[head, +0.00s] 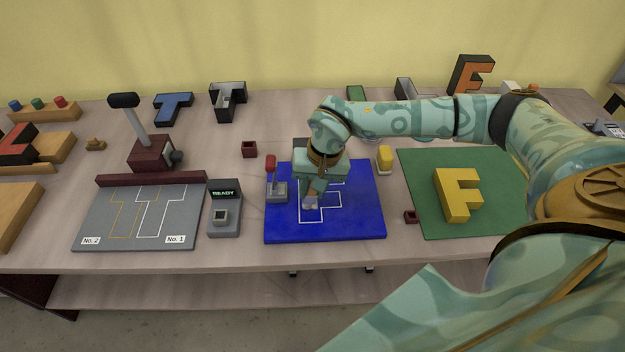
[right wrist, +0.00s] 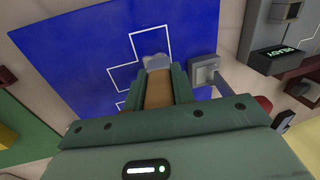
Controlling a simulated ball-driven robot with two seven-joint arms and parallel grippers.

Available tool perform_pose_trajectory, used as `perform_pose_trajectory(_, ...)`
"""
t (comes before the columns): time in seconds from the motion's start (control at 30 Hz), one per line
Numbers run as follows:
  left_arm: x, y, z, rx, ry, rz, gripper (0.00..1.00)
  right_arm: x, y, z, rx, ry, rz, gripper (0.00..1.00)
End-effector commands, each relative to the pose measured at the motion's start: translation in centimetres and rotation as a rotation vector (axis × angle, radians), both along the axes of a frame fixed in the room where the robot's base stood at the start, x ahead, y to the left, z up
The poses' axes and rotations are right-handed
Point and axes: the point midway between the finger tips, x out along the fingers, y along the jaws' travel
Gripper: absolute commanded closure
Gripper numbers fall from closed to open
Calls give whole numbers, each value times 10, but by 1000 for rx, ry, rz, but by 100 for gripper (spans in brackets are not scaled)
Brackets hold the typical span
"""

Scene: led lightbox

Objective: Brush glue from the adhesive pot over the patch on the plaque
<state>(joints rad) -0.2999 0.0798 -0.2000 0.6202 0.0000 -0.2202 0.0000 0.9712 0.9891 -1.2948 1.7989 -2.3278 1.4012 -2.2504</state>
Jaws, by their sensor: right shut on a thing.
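My right gripper (head: 313,190) is above the blue plaque (head: 361,222), shut on a brush. The brush (right wrist: 158,88) has a brown handle and a pale grey-white head, which points down at the plaque. The patch is a white outlined letter shape (head: 338,221) on the plaque; it also shows in the right wrist view (right wrist: 134,42). The brush head is over the outline's lower left part in the head view; whether it touches is unclear. I cannot clearly identify the adhesive pot; my right arm hides part of the area behind the plaque. My left gripper is out of view.
A red-handled lever device (head: 276,190) stands on the plaque's left edge, close to my gripper. A READY box (head: 224,210) is left of it. A yellow block (head: 385,159) stands right behind. A yellow F (head: 459,195) lies on a green mat (head: 430,171).

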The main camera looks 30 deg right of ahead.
Motion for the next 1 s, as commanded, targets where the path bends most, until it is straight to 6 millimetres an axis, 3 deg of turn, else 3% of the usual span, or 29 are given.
perform_pose_trajectory(0.33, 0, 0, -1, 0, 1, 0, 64, 1, -2, -1, 0, 2, -1, 100)
perform_pose_trajectory(1.0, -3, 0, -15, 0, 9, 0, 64, 35, -37, -1, -1, 0, -2, 100)
